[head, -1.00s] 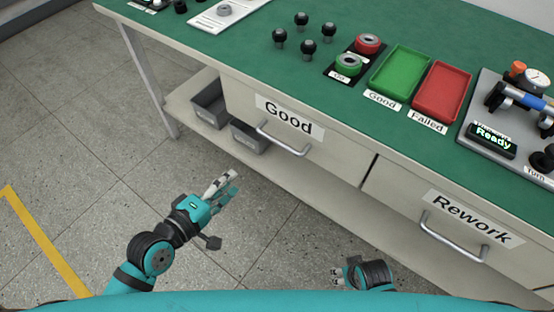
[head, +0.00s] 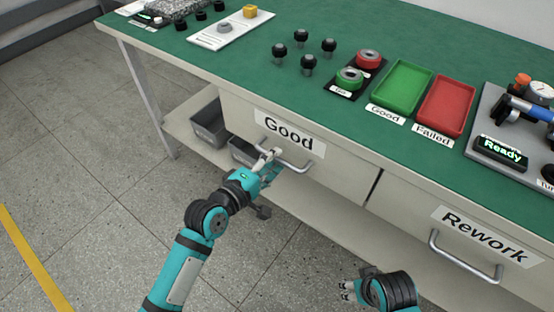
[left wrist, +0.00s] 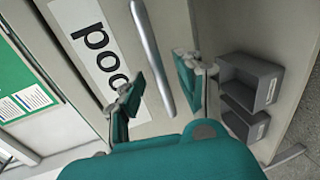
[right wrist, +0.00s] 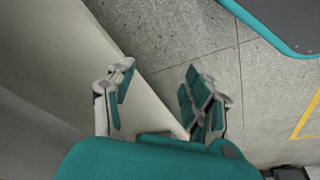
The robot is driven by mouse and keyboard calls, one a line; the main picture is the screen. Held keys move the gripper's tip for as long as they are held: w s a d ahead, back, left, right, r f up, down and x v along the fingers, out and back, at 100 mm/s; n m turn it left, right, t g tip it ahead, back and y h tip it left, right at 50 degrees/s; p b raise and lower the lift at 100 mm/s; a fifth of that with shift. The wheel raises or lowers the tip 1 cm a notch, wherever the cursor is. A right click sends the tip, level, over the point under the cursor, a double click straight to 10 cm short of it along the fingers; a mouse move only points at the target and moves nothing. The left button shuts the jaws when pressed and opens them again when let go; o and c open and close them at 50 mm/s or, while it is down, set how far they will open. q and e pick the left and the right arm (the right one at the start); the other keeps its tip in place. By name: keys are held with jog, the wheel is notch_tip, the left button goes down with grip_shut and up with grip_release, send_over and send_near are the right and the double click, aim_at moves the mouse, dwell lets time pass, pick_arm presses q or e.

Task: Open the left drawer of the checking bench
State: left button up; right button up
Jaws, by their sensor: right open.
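The left drawer (head: 240,117) of the checking bench carries a "Good" label and is closed. Its silver bar handle (head: 296,166) also shows in the left wrist view (left wrist: 152,55), lying between the fingers. My left gripper (head: 270,164) is at the handle's left part; in the left wrist view its two fingers (left wrist: 158,82) are spread on either side of the bar, with gaps visible. Whether a finger touches the bar I cannot tell. My right gripper (head: 346,290) is low in front of the bench, open and empty; the right wrist view shows its spread fingers (right wrist: 158,95).
The right drawer has a "Rework" label (head: 485,236) and its own handle (head: 465,260). Grey bins (head: 208,125) stand on the lower shelf. The green benchtop (head: 215,60) holds a green tray (head: 402,88), a red tray (head: 446,105) and black knobs. The floor in front is clear.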

pick_arm(q)
jog(key=shift+x, duration=1)
grip_shut()
